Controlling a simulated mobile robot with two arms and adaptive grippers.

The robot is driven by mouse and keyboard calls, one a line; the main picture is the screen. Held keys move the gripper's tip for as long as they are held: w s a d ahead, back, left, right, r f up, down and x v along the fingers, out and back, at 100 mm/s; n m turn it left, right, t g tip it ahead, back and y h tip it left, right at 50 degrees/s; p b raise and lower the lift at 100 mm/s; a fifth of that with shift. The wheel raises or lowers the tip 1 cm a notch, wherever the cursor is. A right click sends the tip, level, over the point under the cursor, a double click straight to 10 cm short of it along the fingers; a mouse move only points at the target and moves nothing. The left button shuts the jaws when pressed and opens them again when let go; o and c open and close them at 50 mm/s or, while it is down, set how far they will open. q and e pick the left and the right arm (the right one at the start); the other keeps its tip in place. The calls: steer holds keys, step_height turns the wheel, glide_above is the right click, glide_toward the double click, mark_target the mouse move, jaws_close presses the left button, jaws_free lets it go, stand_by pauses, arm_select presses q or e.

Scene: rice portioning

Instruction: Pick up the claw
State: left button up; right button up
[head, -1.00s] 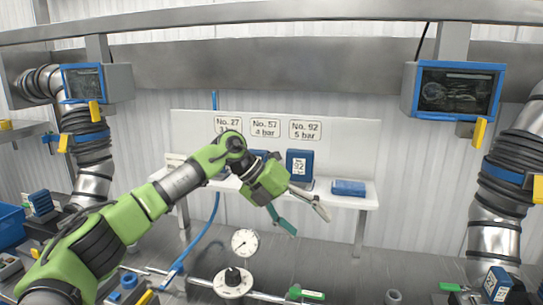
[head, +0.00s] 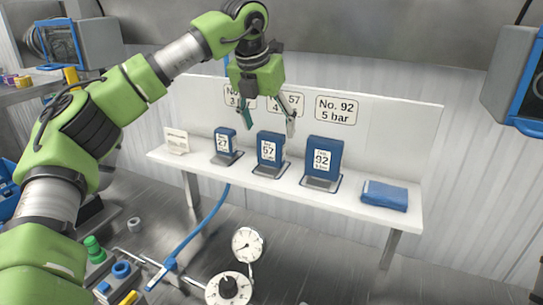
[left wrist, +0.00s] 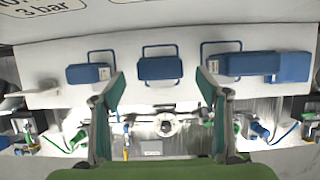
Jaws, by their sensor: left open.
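On a white shelf (head: 210,167) stand three upright blue blocks with number labels: 27 (head: 224,143), 57 (head: 271,150) and 92 (head: 322,158). I cannot tell which thing is the claw. My left gripper (head: 268,122) is open and empty. It points down above the shelf, over the middle block, its fingers hiding part of the signs behind. In the left wrist view my spread green fingers (left wrist: 160,90) flank the middle block (left wrist: 160,69); the left block (left wrist: 88,74) and right block (left wrist: 238,64) lie outside them. My right gripper is not in view.
A pressure gauge (head: 248,244) and blue hose (head: 205,223) are below.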

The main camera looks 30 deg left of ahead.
mark_target(269, 135)
arm_select(q)
steer(key=x, duration=0.2)
steer(key=p+x, duration=0.1)
steer(key=shift+s+f, duration=0.2)
steer(key=shift+f, duration=0.3)
steer(key=shift+w+f, duration=0.2)
steer(key=shift+f, duration=0.2)
steer(key=shift+c, duration=0.4)
steer(key=shift+s, duration=0.1)
steer(key=c, duration=1.9)
steer(key=shift+r, duration=0.1)
jaws_close()
